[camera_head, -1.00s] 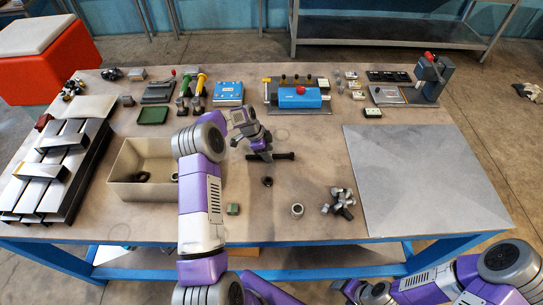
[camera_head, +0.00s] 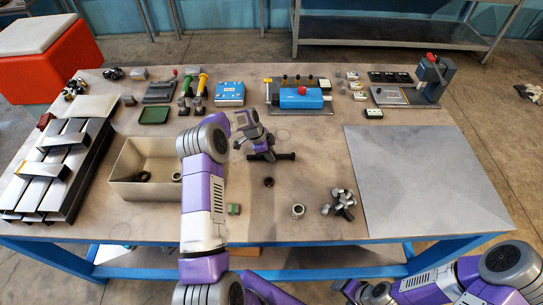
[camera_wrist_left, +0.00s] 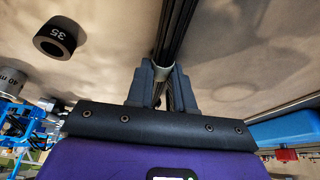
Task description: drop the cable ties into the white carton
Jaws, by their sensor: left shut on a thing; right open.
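The cable ties (camera_head: 285,156) are a long black bundle with a pale band, lying crosswise near the middle of the table in the head view. My left gripper (camera_head: 263,155) is shut on them. In the wrist view the bundle (camera_wrist_left: 176,35) runs between the two fingers (camera_wrist_left: 162,85). I cannot tell whether it is clear of the tabletop. The white carton (camera_head: 140,190), an open off-white box, stands left of my left arm, which is close to its right side. A dark ring and a small round part lie inside. My right gripper (camera_head: 362,292) is open at the bottom edge, partly cut off.
A black ring (camera_head: 268,182), a green block (camera_head: 234,209), a metal ring (camera_head: 298,211) and a cluster of metal parts (camera_head: 343,203) lie nearer the front. A grey plate (camera_head: 425,180) covers the right. Metal channels (camera_head: 60,165) are stacked left. Tools and fixtures line the back.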

